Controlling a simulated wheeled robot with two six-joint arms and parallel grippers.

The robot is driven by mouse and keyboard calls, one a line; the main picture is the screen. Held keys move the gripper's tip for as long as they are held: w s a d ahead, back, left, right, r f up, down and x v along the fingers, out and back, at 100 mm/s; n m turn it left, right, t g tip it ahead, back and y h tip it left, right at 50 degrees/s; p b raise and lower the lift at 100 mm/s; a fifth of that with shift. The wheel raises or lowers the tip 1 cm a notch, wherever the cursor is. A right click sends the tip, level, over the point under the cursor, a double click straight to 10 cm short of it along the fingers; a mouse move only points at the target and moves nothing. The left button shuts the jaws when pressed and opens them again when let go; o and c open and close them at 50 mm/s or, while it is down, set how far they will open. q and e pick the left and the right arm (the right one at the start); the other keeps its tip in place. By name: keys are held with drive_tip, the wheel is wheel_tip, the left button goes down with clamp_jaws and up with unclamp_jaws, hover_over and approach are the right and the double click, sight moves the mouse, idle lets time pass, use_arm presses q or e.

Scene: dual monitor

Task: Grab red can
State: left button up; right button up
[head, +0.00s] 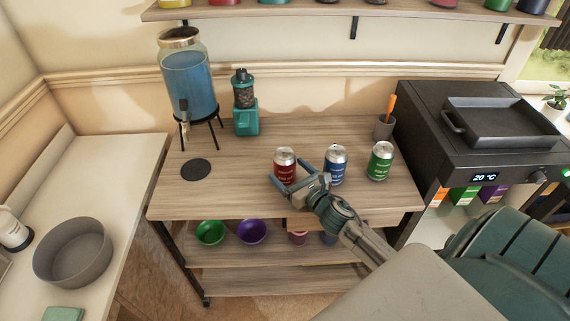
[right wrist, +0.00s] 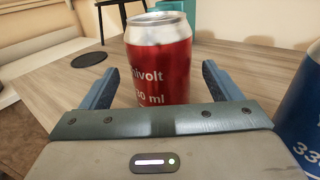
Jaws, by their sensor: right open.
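The red can (head: 285,164) stands upright on the wooden cart top, left of a blue can (head: 335,164) and a green can (head: 380,160). My right gripper (head: 287,171) is open at the front of the red can, its fingers reaching toward the can's two sides. In the right wrist view the red can (right wrist: 158,62) stands between the open fingers (right wrist: 160,88), with gaps on both sides. The blue can (right wrist: 303,105) is close outside the right finger there. My left gripper is not in view.
A blue drink dispenser (head: 189,85), a teal grinder (head: 245,110) and a dark round coaster (head: 196,169) are on the cart's left half. A cup (head: 384,127) stands at the back right. A black grill (head: 470,140) is beside the cart. The cart's front left is clear.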

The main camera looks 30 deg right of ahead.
drive_tip(key=w+p, duration=0.2)
drive_tip(key=w, duration=0.1)
drive_tip(key=shift+w+r, duration=0.1)
drive_tip(key=shift+w, duration=0.3)
drive_tip(key=shift+w+a+f+p, duration=0.1)
drive_tip(key=shift+w+f+p, duration=0.15)
drive_tip(key=shift+w+p, duration=0.25)
drive_tip(key=shift+c, duration=0.2)
drive_tip(key=c, duration=1.2)
